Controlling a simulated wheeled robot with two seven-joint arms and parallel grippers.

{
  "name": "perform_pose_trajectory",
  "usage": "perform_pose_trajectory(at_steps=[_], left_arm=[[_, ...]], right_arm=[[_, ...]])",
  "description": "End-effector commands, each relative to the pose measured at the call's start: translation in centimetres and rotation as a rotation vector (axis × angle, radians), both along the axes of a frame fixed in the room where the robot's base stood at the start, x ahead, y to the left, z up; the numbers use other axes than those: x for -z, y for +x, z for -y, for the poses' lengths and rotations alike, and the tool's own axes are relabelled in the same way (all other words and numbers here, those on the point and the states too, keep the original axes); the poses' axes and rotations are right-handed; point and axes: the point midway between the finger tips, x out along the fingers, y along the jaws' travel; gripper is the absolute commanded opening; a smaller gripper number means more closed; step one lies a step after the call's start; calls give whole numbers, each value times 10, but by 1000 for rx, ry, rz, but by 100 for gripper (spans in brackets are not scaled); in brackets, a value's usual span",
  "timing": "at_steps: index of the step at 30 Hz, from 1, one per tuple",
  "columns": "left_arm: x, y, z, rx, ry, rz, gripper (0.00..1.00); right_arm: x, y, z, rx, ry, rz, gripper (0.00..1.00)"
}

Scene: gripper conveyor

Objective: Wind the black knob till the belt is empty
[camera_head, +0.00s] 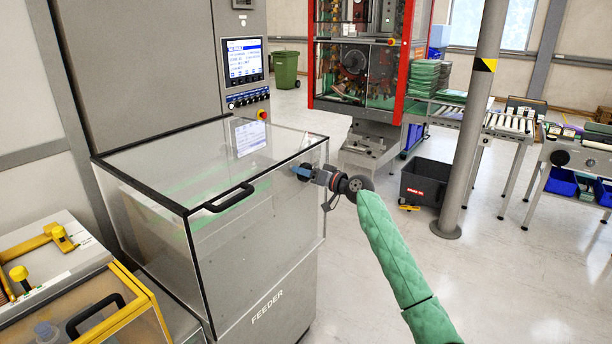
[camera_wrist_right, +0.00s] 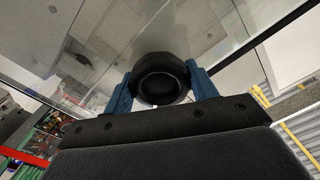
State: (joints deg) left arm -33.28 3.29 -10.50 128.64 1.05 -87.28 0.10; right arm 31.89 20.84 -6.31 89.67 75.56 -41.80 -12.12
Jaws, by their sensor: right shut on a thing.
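The black knob (camera_wrist_right: 160,88) sits on the clear side panel of the feeder (camera_head: 282,312), seen from close by in the right wrist view. My right gripper (camera_wrist_right: 162,82) has its two blue fingers on either side of the knob, closed on it. In the head view my right gripper (camera_head: 299,171) reaches the upper right side of the feeder's clear box; the knob is mostly hidden there by the gripper. Green and pale strips (camera_head: 180,188) show faintly through the clear cover; I cannot tell whether they are the belt or things on it. My left gripper is not in view.
A black handle (camera_head: 230,197) stands out on the box's front edge. A control screen (camera_head: 243,60) is behind. A yellow-framed case (camera_head: 150,300) is at lower left. A grey pole (camera_head: 470,150) and black crate (camera_head: 425,182) stand at right, with open floor in front.

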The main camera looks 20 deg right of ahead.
Motion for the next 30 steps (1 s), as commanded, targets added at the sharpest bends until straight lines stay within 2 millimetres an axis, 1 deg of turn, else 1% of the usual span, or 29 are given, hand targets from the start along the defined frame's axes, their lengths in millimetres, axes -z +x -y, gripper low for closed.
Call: perform_pose_trajectory(at_steps=[5, 8, 14, 17, 23, 29, 30], left_arm=[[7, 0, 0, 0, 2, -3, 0], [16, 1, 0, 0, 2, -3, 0], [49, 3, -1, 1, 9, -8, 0], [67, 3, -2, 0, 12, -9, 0], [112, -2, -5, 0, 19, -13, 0], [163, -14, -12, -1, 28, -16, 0], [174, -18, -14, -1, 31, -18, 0]], right_arm=[[0, 0, 1, 1, 133, -104, 35], [-1, 0, 1, 2, 208, -162, 35], [-2, 0, 1, 2, 358, -279, 35], [-2, 1, 1, 2, 433, -338, 35], [-2, 1, 1, 2, 585, -455, 35], [-3, 0, 1, 2, 733, -572, 35], [-3, 0, 1, 2, 763, -595, 35]])
